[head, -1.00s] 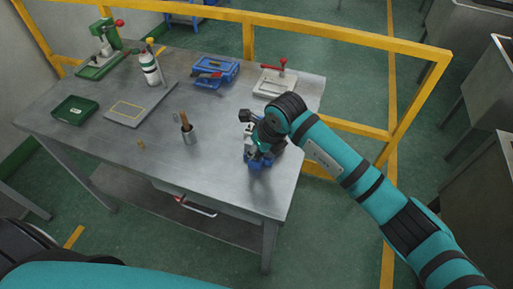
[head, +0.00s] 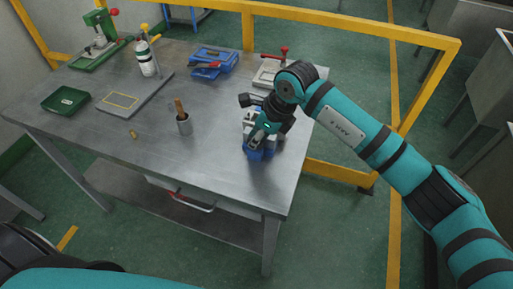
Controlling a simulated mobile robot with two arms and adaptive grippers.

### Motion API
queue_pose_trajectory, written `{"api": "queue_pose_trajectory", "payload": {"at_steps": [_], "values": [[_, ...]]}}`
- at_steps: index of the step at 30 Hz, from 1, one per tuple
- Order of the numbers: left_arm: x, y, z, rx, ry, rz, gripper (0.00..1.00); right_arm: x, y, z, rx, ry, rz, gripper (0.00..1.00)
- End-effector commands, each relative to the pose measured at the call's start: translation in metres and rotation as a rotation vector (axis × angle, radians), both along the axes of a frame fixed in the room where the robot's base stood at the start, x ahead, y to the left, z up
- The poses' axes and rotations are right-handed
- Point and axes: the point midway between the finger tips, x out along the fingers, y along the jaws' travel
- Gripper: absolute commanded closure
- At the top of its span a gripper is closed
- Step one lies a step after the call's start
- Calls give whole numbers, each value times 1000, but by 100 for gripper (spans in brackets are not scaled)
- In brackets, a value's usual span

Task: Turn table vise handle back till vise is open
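The blue and grey table vise (head: 259,150) sits near the right front part of the metal table. My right arm comes in from the right, and my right gripper (head: 256,137) is over the vise, pointing down at it. The gripper and wrist cover much of the vise. The vise handle cannot be made out, and I cannot tell whether the fingers are closed on anything. My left gripper is not in view.
A yellow rail (head: 345,31) runs behind.

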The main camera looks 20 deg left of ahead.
Motion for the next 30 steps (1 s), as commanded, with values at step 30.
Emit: {"api": "queue_pose_trajectory", "payload": {"at_steps": [30], "values": [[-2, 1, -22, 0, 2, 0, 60, 2, -2, 4, 2, -3, 114, 75]]}}
